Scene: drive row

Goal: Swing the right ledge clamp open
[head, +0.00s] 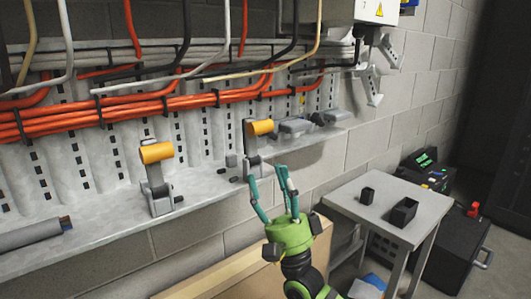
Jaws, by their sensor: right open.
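The right ledge clamp (252,143) is a grey metal clamp with an orange handle (261,127). It stands on the grey ledge (95,222) near its front edge. A similar left ledge clamp (159,190), also with an orange handle, stands further left on the ledge. My right gripper (266,175), green with teal fingers, reaches up from below. Its fingers are apart and empty, with the tips just below the right clamp's handle and in front of its lower part, which they partly hide. I cannot tell whether they touch it. My left gripper is not in view.
Orange, black and white cables (150,103) run along the wall above the ledge. A grey tube (28,233) lies at the ledge's left end. A small table (420,207) with two dark open boxes stands right of my gripper. A wooden surface (215,279) lies below the ledge.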

